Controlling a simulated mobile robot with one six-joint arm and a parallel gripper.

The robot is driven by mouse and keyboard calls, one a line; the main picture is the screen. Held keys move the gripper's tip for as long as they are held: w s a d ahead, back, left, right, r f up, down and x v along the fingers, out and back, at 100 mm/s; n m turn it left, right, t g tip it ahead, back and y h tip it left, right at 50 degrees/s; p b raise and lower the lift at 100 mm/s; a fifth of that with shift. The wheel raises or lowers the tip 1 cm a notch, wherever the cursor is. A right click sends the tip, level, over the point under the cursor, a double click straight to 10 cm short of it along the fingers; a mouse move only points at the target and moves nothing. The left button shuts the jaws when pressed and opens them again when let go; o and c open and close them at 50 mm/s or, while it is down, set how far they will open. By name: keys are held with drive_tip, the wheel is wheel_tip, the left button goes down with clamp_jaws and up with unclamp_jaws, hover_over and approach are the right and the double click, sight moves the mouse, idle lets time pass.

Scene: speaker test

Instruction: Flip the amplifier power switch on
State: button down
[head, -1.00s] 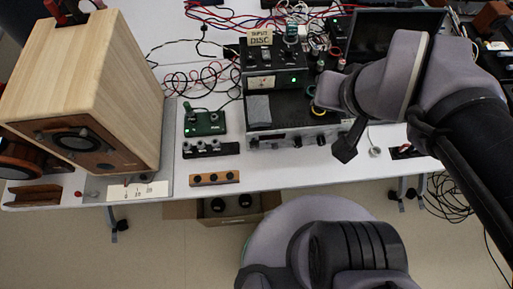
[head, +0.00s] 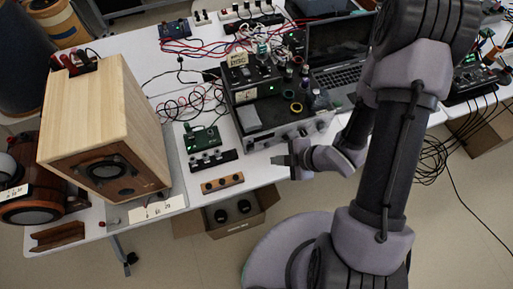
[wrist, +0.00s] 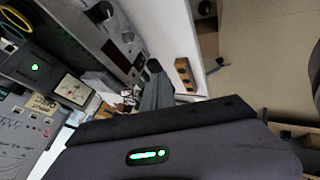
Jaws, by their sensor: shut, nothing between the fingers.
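The stacked audio gear stands in the middle of the table in the head view. Its lower unit, which looks like the amplifier (head: 291,135), has a silver front panel with knobs. A smaller black unit (head: 250,82) with a meter and a green light sits on top. In the wrist view the silver panel (wrist: 124,42) runs along the upper middle, with a black knob near its top. My gripper (head: 283,160) is shut and empty, just in front of the panel's lower edge. Its dark fingers (wrist: 157,88) point toward the panel. I cannot tell which control is the power switch or its position.
A wooden speaker (head: 105,130) stands at the left. A green board (head: 202,138), a black strip with knobs (head: 212,160) and a wooden block (head: 222,183) lie left of the gripper. A laptop (head: 340,75) stands behind. Cables cover the back of the table.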

sight(248, 150)
drive_tip(key=b+x, duration=0.3)
drive_tip(key=x, duration=0.6)
drive_tip(key=shift+w+a+f, duration=0.1)
drive_tip(key=shift+f, duration=0.2)
drive_tip(key=w, duration=0.1)
drive_tip(key=w+a, duration=0.1)
drive_tip(key=shift+w, duration=0.25)
drive_tip(key=shift+w+a+r, duration=0.2)
drive_tip(key=shift+w, duration=0.6)
drive_tip(key=shift+w+a+r+p, duration=0.1)
drive_tip(key=shift+w+r+p, duration=0.3)
drive_tip(key=shift+p, duration=0.75)
drive_tip(key=shift+s+f+g, duration=0.1)
drive_tip(key=shift+f+g, duration=0.15)
drive_tip(key=shift+g, duration=0.05)
